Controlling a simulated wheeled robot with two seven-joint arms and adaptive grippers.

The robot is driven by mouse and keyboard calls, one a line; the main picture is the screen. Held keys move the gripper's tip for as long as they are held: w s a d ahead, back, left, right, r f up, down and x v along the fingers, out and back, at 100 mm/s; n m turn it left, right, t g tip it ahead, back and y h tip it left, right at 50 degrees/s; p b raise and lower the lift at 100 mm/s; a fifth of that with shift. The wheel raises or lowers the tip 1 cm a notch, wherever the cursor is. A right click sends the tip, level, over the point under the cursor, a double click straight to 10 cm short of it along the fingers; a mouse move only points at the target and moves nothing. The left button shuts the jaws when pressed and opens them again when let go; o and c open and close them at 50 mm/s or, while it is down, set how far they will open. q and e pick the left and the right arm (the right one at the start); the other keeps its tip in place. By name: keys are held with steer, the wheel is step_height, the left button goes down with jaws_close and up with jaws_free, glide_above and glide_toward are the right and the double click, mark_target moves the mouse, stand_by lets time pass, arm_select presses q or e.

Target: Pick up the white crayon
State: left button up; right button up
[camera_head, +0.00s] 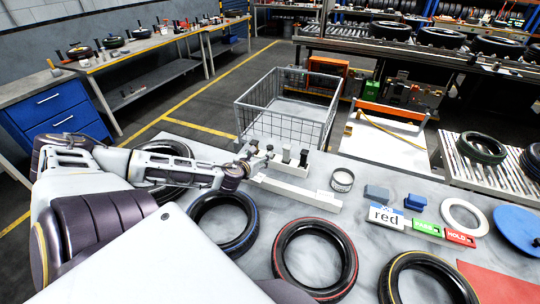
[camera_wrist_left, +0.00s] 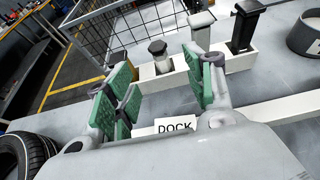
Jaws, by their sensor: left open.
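A white holder (camera_wrist_left: 262,66) stands on the grey table, with several short upright sticks in its slots. In the head view the left gripper (camera_head: 256,161) is at the holder's left end. The right gripper is out of view.
A white strip labelled DOCK (camera_wrist_left: 176,125) lies in front of the holder. A wire basket (camera_head: 290,108) stands behind the table.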

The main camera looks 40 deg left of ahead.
mark_target(269, 147)
arm_select(q)
steer(key=shift+w+a+f, duration=0.1)
steer(key=shift+w+a, duration=0.05)
steer(key=shift+w, duration=0.05)
steer(key=shift+b+x, duration=0.45)
steer(key=shift+x, duration=3.25)
steer(key=shift+w, duration=0.15)
steer(key=shift+p+x, duration=0.45)
steer(key=shift+x, duration=2.05)
steer(key=shift+a, duration=0.1)
steer(key=shift+c, duration=0.3)
steer(key=c, duration=1.1)
steer(key=shift+r, duration=0.25)
steer(key=shift+r+b, duration=0.35)
steer(key=shift+r, duration=4.4)
